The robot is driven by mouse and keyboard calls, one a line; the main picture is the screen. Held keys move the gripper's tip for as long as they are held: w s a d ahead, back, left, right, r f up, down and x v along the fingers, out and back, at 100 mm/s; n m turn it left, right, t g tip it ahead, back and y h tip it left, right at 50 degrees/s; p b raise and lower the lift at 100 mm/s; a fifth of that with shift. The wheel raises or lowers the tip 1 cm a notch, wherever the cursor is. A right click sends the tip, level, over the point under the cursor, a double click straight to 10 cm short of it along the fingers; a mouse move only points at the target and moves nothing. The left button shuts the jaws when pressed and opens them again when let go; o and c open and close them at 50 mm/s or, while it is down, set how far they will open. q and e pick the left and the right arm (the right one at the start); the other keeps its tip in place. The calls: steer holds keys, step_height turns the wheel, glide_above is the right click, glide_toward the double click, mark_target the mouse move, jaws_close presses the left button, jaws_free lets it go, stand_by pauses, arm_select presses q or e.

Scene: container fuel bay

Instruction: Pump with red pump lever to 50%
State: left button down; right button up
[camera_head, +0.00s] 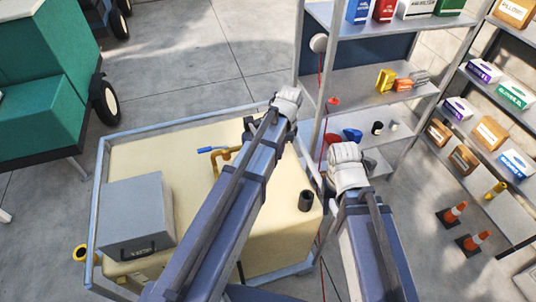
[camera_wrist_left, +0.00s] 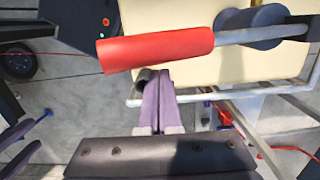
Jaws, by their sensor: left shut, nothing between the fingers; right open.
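The red pump lever (camera_wrist_left: 155,48) shows in the left wrist view as a red grip on a metal rod, running to a blue-grey cylinder (camera_wrist_left: 252,26). I cannot pick it out in the head view, where my left arm covers part of the tank top. My left gripper (camera_wrist_left: 155,78) has its fingers together and empty, just below the red grip in the left wrist view; whether they touch it I cannot tell. In the head view the left gripper (camera_head: 250,126) is partly hidden by its wrist. My right gripper (camera_head: 313,180) is open, near the tank's right edge.
The pale yellow tank (camera_head: 130,160) stands in a blue-grey frame. On it are a grey box (camera_head: 138,215), a yellow bent pipe (camera_head: 219,165) with a blue handle, and a black cup (camera_head: 306,200). Shelves (camera_head: 345,85) stand close at right.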

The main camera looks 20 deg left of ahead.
arm_select(q)
step_height(320, 180, up, 8)
steer(key=p, duration=0.7)
steer(key=shift+w+d+f, duration=0.15)
steer(key=shift+w+d, duration=0.05)
steer(key=shift+d, duration=0.15)
arm_select(e)
step_height(320, 180, up, 8)
steer(key=shift+f, duration=0.15)
